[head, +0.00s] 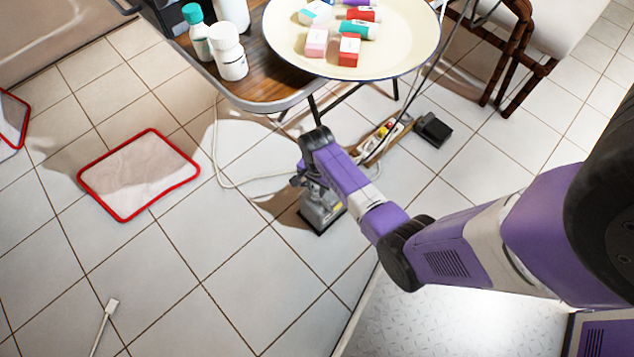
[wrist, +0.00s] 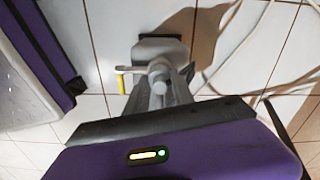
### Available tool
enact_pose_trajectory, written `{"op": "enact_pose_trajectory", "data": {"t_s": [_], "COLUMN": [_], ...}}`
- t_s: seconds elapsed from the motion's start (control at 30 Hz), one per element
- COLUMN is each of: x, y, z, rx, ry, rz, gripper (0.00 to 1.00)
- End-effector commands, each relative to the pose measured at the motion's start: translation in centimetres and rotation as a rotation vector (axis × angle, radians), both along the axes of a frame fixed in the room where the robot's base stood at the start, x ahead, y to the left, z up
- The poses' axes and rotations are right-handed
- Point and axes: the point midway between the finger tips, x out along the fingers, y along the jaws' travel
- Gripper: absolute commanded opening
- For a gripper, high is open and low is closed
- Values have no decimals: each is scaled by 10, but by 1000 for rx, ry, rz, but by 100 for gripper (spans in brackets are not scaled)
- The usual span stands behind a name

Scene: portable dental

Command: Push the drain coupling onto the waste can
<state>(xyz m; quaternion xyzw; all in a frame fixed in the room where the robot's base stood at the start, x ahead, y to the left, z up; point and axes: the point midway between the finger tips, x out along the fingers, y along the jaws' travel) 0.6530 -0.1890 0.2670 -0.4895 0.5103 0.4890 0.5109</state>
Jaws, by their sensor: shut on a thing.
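The waste can (head: 322,213) appears as a squat grey container with a black base on the tiled floor, below my gripper (head: 313,183). In the wrist view the can (wrist: 158,47) shows as a pale grey body with a dark edge, just beyond the fingers. My gripper (wrist: 160,88) is shut on a small grey round-ended piece, apparently the drain coupling (wrist: 158,72). A thin piece with a yellow stem (wrist: 121,82) sticks out to its left. The coupling lies over the can in the wrist view; I cannot tell whether they touch. My arm hides much of this in the head view.
A wooden table (head: 185,48) with bottles and a round tray (head: 424,48) of small boxes stands behind. A power strip (head: 383,132) and a pale cable (head: 214,150) lie on the floor near the can. A red-edged mat (head: 140,172) lies left. Floor at front left is mostly clear.

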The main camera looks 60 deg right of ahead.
Motion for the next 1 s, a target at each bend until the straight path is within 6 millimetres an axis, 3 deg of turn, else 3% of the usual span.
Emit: {"op": "enact_pose_trajectory", "data": {"t_s": [0.7,0.73,0.8,0.83,1.0], "x": [0,0,0,0,0], "y": [0,0,0,0,0], "z": [-7,-7,-7,-7,-7], "rx": [0,0,0,0,0], "ry": [1,1,1,1,0], "rz": [0,0,0,0,0], "gripper": [0,35,49,55,55]}}
